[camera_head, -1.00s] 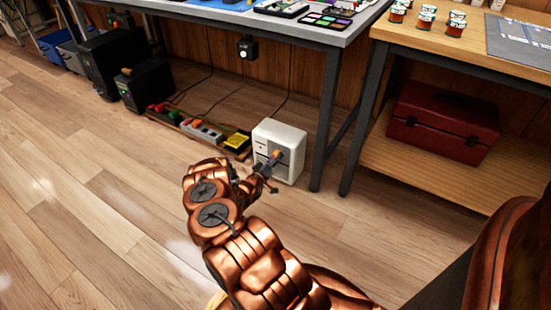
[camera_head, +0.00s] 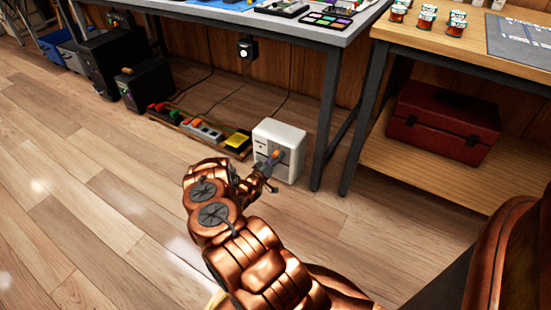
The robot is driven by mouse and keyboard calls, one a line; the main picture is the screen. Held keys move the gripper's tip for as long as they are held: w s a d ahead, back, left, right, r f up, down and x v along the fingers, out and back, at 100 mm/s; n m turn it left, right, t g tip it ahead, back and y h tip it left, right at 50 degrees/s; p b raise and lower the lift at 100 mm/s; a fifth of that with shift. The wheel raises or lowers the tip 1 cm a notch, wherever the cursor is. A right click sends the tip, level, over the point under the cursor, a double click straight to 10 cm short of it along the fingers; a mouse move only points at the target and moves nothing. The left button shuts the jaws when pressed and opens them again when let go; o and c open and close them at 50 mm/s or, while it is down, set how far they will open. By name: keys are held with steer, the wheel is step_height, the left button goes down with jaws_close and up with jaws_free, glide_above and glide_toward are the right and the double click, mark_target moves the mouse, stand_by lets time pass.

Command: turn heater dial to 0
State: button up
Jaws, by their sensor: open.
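The heater (camera_head: 283,130) is a small white box on the wooden floor, beside the table leg. An orange part (camera_head: 276,156), which looks like its dial, shows on its front face. My gripper (camera_head: 270,164) is at the heater's front, its fingers close around or just before the orange part. The gripper is open. I cannot tell whether the fingers touch the dial. The dial's marks and pointer are too small to read, and my gripper hides part of the heater's front.
A yellow item (camera_head: 238,140) and a power strip (camera_head: 203,131) lie left of the heater. Black boxes (camera_head: 146,85) stand further left. A grey table leg (camera_head: 325,120) is close on the right. A red toolbox (camera_head: 443,122) sits on the low shelf. The floor at left is clear.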

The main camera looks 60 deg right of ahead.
steer(key=shift+a, duration=0.15)
steer(key=a, duration=1.1)
steer(key=shift+s+a, duration=0.25)
steer(key=shift+a, duration=0.15)
